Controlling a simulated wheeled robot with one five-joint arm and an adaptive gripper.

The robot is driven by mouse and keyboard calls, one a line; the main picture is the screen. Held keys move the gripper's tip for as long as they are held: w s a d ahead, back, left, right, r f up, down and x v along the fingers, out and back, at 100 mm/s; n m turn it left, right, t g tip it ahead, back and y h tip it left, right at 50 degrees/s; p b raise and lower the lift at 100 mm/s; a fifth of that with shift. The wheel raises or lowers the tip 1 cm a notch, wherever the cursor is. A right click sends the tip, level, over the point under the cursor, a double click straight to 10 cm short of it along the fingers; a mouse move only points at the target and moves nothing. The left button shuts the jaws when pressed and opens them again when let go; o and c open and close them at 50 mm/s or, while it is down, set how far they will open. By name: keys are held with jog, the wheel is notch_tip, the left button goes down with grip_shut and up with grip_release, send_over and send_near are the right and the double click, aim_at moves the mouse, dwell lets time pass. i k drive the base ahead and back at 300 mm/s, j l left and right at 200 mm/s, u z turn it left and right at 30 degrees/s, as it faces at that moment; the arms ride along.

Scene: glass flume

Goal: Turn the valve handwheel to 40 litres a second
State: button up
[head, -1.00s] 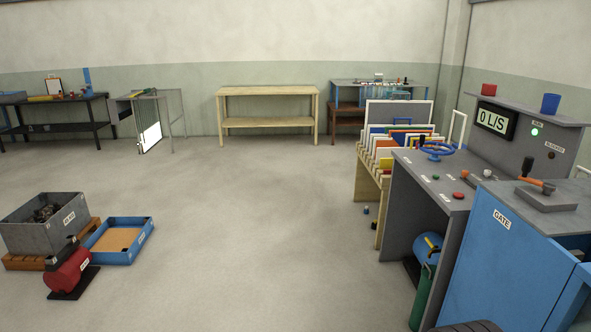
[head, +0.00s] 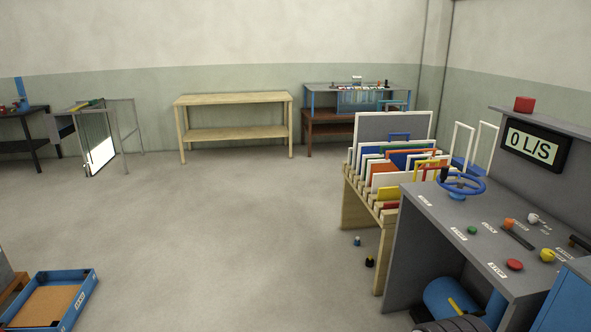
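The valve handwheel (head: 461,182) is a blue ring with a dark knob on its rim. It stands on a short blue stem on the grey control desk (head: 428,214), at the right of the head view. The display (head: 534,146) on the desk's upright panel reads 0 L/S. My gripper is not in view.
Buttons and levers, including a red button (head: 514,265) and a yellow knob (head: 547,255), sit on the desk near the handwheel. A wooden rack of coloured panels (head: 362,209) stands beyond the desk. Small objects lie on the floor by it. The middle floor is clear.

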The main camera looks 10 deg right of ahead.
aim_at(441, 179)
jog(key=i+z, duration=0.15)
jog(key=i, duration=0.75)
jog(key=i+j+z, duration=0.15)
jog(key=i, duration=0.7)
jog(key=i+l+u, duration=0.3)
jog(key=i+l, duration=1.05)
jog(key=i, duration=0.1)
